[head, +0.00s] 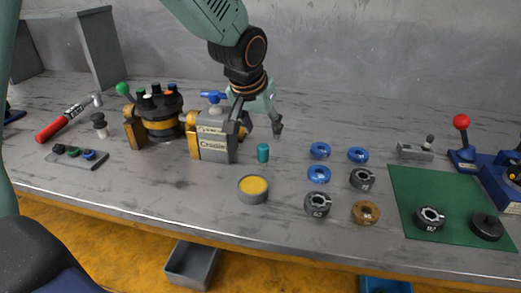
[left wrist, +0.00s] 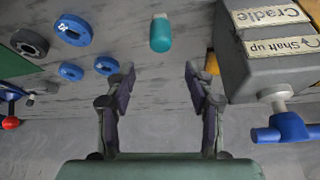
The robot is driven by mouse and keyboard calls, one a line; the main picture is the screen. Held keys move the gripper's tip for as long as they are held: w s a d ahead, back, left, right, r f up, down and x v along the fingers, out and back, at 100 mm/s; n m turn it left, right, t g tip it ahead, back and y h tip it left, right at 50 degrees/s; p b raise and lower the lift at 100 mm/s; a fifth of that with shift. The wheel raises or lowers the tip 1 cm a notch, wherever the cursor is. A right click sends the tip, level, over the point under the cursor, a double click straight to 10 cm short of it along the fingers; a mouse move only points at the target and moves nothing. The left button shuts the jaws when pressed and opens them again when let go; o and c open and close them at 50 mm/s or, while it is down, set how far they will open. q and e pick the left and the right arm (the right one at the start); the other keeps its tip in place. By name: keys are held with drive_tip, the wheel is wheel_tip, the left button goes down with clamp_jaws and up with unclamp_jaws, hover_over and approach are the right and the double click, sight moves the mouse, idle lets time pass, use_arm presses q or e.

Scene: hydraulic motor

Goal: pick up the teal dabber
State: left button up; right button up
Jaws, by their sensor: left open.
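The teal dabber (head: 263,152) is a small teal cylinder standing on the grey bench, just right of the labelled grey cradle block (head: 215,143). In the left wrist view the dabber (left wrist: 161,34) has a pale end and lies ahead of the fingers, between their lines, and apart from them. My left gripper (head: 264,128) is open and empty, above and behind the dabber in the head view. Its two spread fingers also show in the left wrist view (left wrist: 159,85). My right gripper is not in view.
The cradle block with its blue handle (left wrist: 283,128) stands close beside the dabber. A tin of yellow content (head: 253,189) is in front. Blue rings (head: 319,174) and dark collars (head: 318,205) lie to the right, near a green mat (head: 450,200).

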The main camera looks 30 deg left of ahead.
sight(262, 147)
use_arm(q)
drive_tip(key=shift+s+d+f+g, duration=0.25)
drive_tip(key=shift+s+f+g, duration=0.05)
drive_tip(key=shift+s+g, duration=0.15)
drive_tip(key=shift+w+f, duration=0.1)
drive_tip(key=shift+f, duration=0.25)
drive_tip(key=shift+w+a+f+b, duration=0.15)
drive_tip(key=shift+f+b, duration=0.2)
drive_tip(key=shift+f, duration=0.2)
drive_tip(key=shift+w+a+f+b, duration=0.1)
drive_tip(key=shift+f+b, duration=0.2)
drive_tip(key=shift+f, duration=0.25)
drive_tip(key=b+x, duration=0.2)
drive_tip(key=x, duration=0.2)
drive_tip(key=shift+s+f, duration=0.1)
drive_tip(key=shift+f, duration=0.1)
drive_tip(key=shift+w+a+f, duration=0.1)
drive_tip(key=shift+w+f, duration=0.1)
drive_tip(key=shift+s+r, duration=0.15)
drive_tip(key=shift+r, duration=0.05)
drive_tip(key=shift+c, duration=1.4)
drive_tip(key=shift+f, duration=0.1)
drive_tip(key=c, duration=0.5)
clamp_jaws()
